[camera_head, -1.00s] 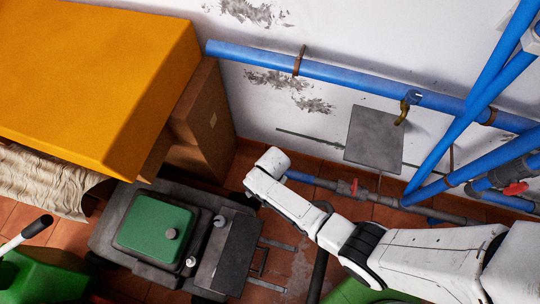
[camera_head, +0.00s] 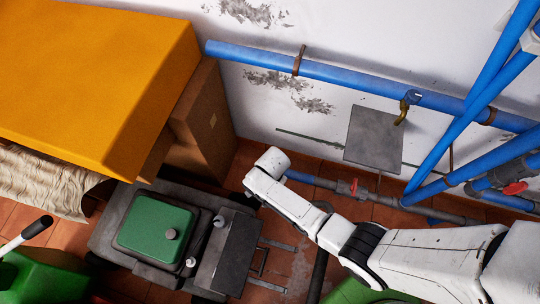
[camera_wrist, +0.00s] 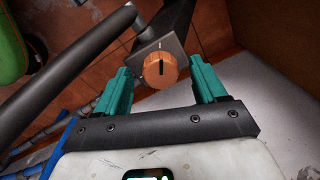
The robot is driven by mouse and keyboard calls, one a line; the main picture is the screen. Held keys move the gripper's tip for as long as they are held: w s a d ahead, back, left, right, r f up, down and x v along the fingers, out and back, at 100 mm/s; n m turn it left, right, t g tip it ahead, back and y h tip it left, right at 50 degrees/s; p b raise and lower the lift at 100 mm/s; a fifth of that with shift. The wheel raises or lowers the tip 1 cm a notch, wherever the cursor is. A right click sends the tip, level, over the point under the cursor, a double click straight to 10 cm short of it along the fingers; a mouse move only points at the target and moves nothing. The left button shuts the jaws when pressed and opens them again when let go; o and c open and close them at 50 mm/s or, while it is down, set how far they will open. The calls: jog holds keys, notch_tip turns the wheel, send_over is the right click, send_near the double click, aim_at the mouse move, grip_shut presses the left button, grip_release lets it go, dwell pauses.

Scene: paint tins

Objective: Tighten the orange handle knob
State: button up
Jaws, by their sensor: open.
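The orange handle knob (camera_wrist: 160,69) shows in the wrist view as a round ribbed knob with a dark slot or mark on its face. It sits on a dark bracket beside a thick dark handle bar (camera_wrist: 68,73). My gripper (camera_wrist: 162,80) is open, with one teal finger on either side of the knob and clear gaps between; I cannot tell its exact distance from the knob.
An orange-topped bench (camera_head: 90,80) and a cardboard box (camera_head: 205,125) stand left of and behind the machine. Blue pipes (camera_head: 350,75) run along the wall. A grey plate (camera_head: 374,138) and a pipe with a red valve (camera_head: 355,188) are behind my arm. A green object (camera_head: 35,275) lies lower left.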

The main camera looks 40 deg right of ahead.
notch_tip(320, 180, up, 10)
jog(key=p, duration=0.2)
jog(key=shift+s+r, duration=0.25)
jog(key=shift+s, duration=0.05)
jog(key=shift+d, duration=0.1)
dwell(0.4)
